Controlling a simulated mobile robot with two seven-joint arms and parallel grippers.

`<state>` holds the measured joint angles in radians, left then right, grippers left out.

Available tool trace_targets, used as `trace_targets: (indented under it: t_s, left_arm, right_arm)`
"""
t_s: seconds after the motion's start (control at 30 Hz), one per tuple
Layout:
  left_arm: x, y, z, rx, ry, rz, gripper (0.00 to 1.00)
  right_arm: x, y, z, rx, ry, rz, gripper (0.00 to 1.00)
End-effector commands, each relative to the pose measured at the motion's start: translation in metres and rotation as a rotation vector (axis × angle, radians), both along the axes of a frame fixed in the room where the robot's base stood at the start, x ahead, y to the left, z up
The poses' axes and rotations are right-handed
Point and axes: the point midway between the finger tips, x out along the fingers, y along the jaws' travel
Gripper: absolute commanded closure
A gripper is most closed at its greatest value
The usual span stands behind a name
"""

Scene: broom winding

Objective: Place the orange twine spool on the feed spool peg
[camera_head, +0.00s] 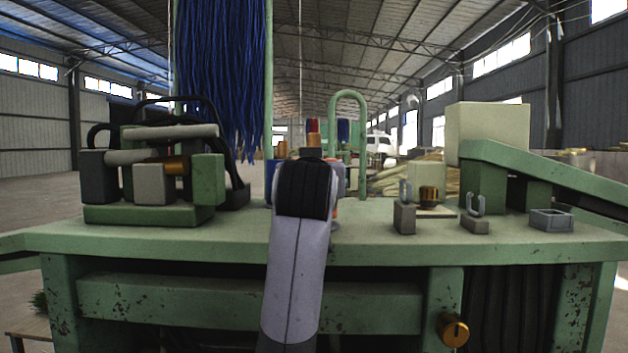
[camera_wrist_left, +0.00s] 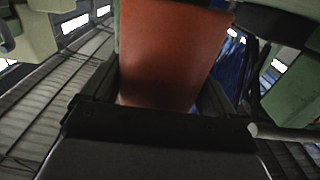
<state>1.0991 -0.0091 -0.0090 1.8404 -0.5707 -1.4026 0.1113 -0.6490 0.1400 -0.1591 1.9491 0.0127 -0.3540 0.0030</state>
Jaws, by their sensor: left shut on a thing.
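The orange twine spool (camera_wrist_left: 172,55) fills the upper middle of the left wrist view. My left gripper (camera_wrist_left: 163,82) is shut on it, with a dark finger along each side. In the head view, my arm comes up from the bottom middle, and its black wrist (camera_head: 305,190) hides the gripper and nearly all of the spool. Only a sliver of orange (camera_head: 335,210) shows at the wrist's right edge. A red-topped piece with a copper-coloured lower part (camera_head: 313,133) stands up behind the wrist. I cannot make out the feed spool peg. My right gripper is not in view.
The green machine table (camera_head: 375,245) spans the view. A green-and-grey clamp block (camera_head: 150,190) stands on its left, under hanging blue strands (camera_head: 222,70). On the right are small grey brackets (camera_head: 404,215), a copper cylinder (camera_head: 428,196), a grey tray (camera_head: 551,220) and a cream box (camera_head: 488,130).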

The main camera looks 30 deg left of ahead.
Motion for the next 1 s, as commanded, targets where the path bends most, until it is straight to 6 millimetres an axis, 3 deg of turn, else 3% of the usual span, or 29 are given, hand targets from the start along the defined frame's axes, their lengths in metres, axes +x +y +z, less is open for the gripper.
trace_targets:
  t_s: [0.47,0.5,0.83,1.0]
  left_arm:
    - [-0.001,0.0,-0.01,0.001,-0.004,0.0,0.52]
    - [0.0,0.0,-0.01,0.001,-0.001,0.0,0.02]
    - [-0.002,-0.001,-0.006,0.0,-0.002,-0.001,0.0]
    - [-0.022,-0.014,-0.008,0.0,-0.005,-0.002,0.0]
  right_arm:
    - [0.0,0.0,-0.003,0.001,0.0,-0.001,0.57]
    - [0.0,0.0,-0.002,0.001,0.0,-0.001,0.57]
    - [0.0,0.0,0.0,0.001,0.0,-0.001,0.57]
    - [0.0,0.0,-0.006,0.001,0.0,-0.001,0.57]
